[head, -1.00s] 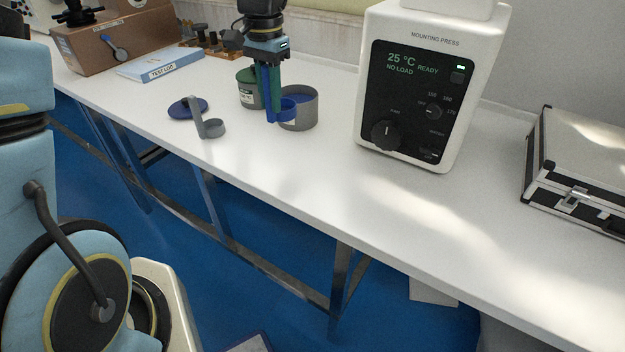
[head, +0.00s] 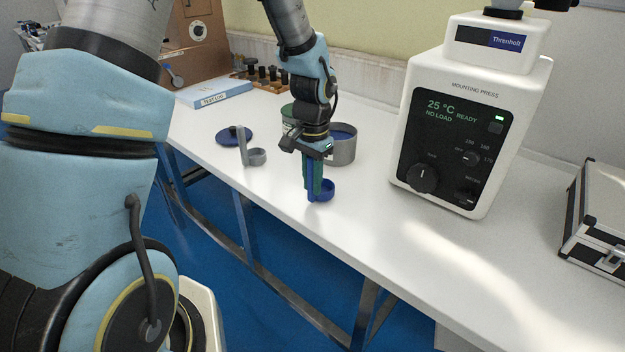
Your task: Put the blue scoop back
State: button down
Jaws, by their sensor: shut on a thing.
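My gripper (head: 313,182) points down over the white bench, shut on the upright handle of the blue scoop (head: 326,191). The scoop's round cup is at the bottom, facing right, close to the bench top. I cannot tell whether it touches the surface. Behind it stands a grey tub (head: 343,150) with blue inside, partly hidden by my gripper. A green tub (head: 290,117) stands behind my wrist, mostly hidden. A grey scoop (head: 256,157) stands to the left with its handle up.
The mounting press (head: 452,140) stands to the right, and a metal-edged case (head: 600,215) lies at the far right. A test log (head: 215,92) and a rack with black knobs (head: 262,78) are at the back left. The bench front right of the scoop is clear.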

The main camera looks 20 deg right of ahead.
jog(key=shift+f, duration=0.15)
jog(key=c, duration=0.8)
grip_release()
jog(key=shift+o, duration=0.2)
notch_tip(320, 180, up, 12)
jog(key=shift+r+b, duration=0.2)
jog(key=shift+b, duration=0.25)
jog(key=s+a+f+n, duration=0.1)
jog(key=a+n, duration=0.4)
jog(key=a, duration=0.8)
jog(key=s+a+f+n+t, duration=0.1)
jog(key=a+n, duration=0.5)
jog(key=a, duration=0.8)
jog(key=shift+s+a+f+t, duration=0.3)
jog(key=shift+f, duration=0.2)
